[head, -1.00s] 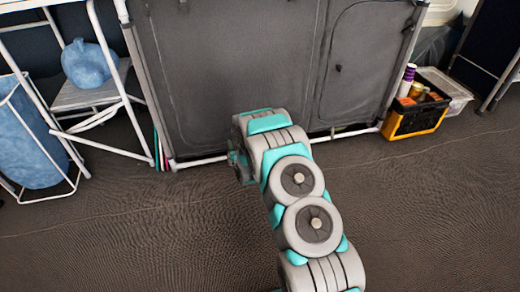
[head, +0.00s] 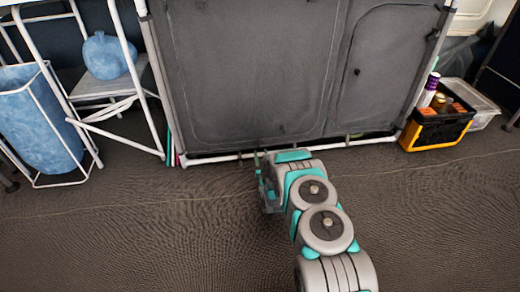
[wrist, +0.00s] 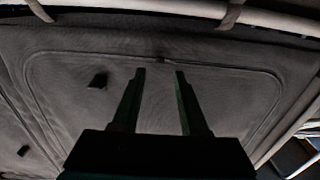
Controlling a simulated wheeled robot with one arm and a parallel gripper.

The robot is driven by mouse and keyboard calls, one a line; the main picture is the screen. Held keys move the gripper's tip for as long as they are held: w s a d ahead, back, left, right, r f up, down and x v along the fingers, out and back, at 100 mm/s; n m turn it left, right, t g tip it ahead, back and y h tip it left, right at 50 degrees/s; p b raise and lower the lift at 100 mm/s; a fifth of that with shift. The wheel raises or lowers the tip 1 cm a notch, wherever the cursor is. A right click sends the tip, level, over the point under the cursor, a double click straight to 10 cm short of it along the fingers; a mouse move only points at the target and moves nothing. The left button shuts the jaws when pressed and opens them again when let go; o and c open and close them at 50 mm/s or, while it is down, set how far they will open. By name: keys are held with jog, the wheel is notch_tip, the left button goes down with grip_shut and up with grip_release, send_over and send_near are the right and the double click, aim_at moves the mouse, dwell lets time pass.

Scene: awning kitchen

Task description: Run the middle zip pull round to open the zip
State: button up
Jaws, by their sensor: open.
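The grey fabric cabinet (head: 250,80) stands ahead on a white tube frame. In the head view its right panel has an arched zip line with a small dark tab (head: 357,71). In the wrist view a rounded zip line frames a fabric panel (wrist: 225,95). A small dark piece, possibly the zip pull (wrist: 160,60), sits on that line just beyond my fingertips. My gripper (wrist: 160,73) is open, with nothing seen between its fingers. Contact cannot be told.
A black and yellow crate (head: 437,130) with bottles stands right of the cabinet. The brown floor (head: 130,230) is clear in front. Dark tabs (wrist: 98,80) show on the fabric.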

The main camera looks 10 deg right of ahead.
aim_at(259, 145)
jog(key=shift+w, duration=2.3)
grip_shut()
